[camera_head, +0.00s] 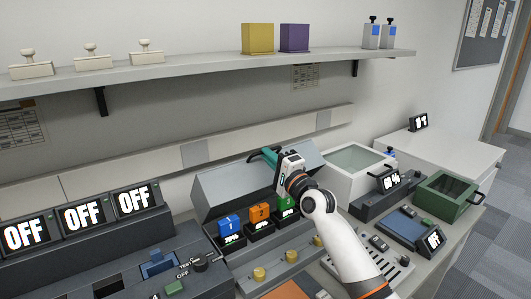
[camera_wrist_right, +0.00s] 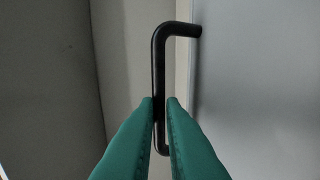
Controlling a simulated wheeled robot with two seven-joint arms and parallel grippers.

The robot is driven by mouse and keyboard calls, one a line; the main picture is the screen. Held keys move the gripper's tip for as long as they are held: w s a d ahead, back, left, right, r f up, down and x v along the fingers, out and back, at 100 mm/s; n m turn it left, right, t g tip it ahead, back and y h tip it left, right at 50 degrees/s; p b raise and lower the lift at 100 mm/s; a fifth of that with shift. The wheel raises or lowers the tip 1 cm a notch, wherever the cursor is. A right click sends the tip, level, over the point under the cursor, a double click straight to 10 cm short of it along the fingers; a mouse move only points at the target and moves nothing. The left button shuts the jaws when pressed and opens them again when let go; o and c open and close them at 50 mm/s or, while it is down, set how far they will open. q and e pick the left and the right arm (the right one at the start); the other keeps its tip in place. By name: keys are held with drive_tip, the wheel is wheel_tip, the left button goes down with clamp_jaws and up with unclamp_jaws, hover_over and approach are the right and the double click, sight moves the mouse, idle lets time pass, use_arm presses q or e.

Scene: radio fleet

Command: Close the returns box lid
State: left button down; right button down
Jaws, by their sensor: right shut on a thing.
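A large grey lid-like panel (camera_head: 228,187) stands tilted behind the numbered slots. No label naming the returns box is readable. My right gripper (camera_head: 266,155) reaches the panel's top edge from the front right. In the right wrist view its green fingers are closed around a black bar handle (camera_wrist_right: 158,65). The handle joins a smooth grey surface (camera_wrist_right: 255,80) on the right of that view. My left gripper is not in view.
Blue (camera_head: 229,224) and orange (camera_head: 259,213) numbered blocks sit in slots below the panel. A white open-topped box (camera_head: 345,185) and a green box (camera_head: 440,207) stand to the right. A shelf (camera_head: 190,72) with stamps and boxes runs above.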

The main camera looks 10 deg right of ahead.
drive_tip(key=shift+s+f+g, duration=0.15)
drive_tip(key=shift+f+g, duration=0.15)
drive_tip(key=shift+f, duration=0.35)
drive_tip(key=c, duration=1.5)
unclamp_jaws()
drive_tip(key=shift+r, duration=0.1)
drive_tip(key=v, duration=1.1)
drive_tip(key=shift+s+d+f, duration=0.2)
drive_tip(key=shift+s+f, duration=0.05)
drive_tip(key=shift+s, duration=0.05)
